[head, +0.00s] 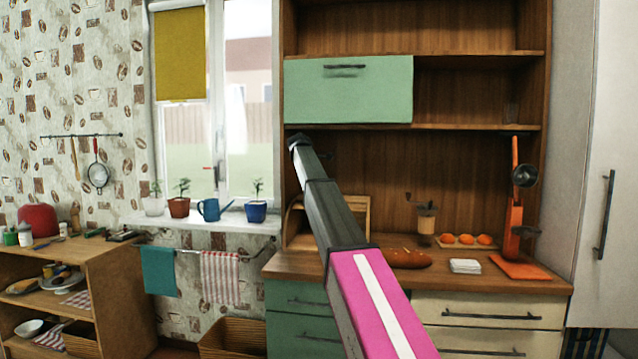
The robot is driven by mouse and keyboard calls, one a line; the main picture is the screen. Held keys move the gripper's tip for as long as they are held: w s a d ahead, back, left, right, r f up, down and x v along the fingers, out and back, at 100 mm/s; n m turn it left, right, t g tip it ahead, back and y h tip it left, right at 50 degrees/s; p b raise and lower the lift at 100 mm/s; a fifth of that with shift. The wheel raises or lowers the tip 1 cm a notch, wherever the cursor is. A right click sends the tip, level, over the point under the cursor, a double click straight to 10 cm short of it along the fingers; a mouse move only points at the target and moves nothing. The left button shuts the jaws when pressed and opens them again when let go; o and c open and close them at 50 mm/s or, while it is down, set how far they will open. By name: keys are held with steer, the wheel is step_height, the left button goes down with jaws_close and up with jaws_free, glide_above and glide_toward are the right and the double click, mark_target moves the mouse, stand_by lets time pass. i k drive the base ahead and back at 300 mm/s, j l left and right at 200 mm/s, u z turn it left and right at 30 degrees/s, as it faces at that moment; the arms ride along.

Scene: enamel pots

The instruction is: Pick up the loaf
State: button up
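The loaf (410,258) is brown, oblong and scored on top. It lies on the wooden counter (470,279), just right of my arm in the head view. My arm, pink with a white stripe and then dark grey, slants up and away to the left, passing in front of the counter. Its dark far end, my gripper (298,143), appears high and left of the loaf, near the left edge of the wooden cabinet. I cannot make out its fingers. It appears well apart from the loaf.
Right of the loaf lie white folded cloths (465,266) and an orange board (520,268). A wooden rack (350,212) stands behind my arm. A green cupboard (349,90) hangs above.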

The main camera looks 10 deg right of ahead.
mark_target(399, 258)
steer(key=k+j, duration=0.1)
steer(key=j, duration=0.25)
steer(key=k+j, duration=0.15)
steer(key=j, duration=0.15)
steer(key=k+j, duration=0.1)
steer(key=j, duration=0.25)
steer(key=k+j, duration=0.1)
steer(key=j, duration=0.25)
